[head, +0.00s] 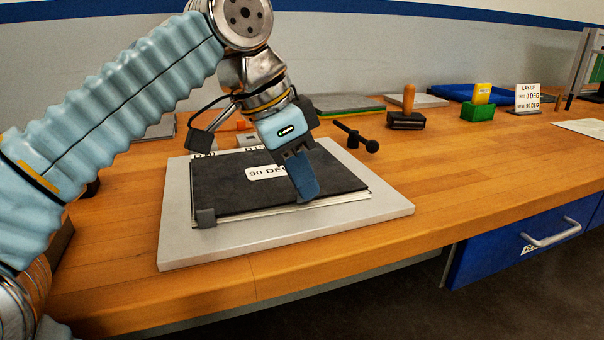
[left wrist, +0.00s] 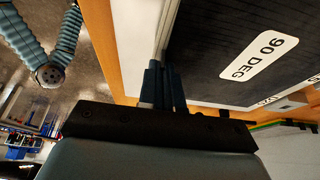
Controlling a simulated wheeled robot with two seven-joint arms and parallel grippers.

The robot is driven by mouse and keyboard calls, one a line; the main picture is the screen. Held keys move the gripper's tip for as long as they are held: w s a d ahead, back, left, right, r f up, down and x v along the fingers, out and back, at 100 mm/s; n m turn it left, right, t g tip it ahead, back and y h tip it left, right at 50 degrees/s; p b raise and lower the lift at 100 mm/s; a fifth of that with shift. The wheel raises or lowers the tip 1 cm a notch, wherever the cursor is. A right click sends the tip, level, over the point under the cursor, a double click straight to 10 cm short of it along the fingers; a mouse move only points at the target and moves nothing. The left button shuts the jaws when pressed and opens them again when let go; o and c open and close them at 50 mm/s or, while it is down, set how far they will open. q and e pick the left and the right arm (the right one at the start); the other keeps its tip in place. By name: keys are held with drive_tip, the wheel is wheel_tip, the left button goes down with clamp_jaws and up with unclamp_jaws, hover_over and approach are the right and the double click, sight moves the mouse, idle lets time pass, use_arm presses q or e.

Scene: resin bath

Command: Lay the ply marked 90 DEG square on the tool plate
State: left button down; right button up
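The black ply (head: 230,180) with a white 90 DEG label lies over pale sheet edges on the light grey tool plate (head: 385,212). It also shows in the left wrist view (left wrist: 215,45). A dark grey block (head: 205,217) stands at its front left corner. My left gripper (head: 305,196) points down at the ply's front edge, right of the label. In the left wrist view its blue fingers (left wrist: 165,88) are close together at that edge and look shut on it. The ply's far edge is partly hidden by my arm. My right gripper does not show.
A dark-handled tool (head: 356,137) lies behind the plate. Further right stand a wooden-handled block (head: 407,110), a green holder (head: 478,112) with a yellow card, and a lay-up sign (head: 528,97). The wooden bench (head: 470,175) is clear right of the plate.

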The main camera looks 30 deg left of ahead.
use_arm(q)
drive_tip(key=shift+f, duration=0.25)
drive_tip(key=c, duration=1.2)
unclamp_jaws()
drive_tip(key=shift+c, duration=0.2)
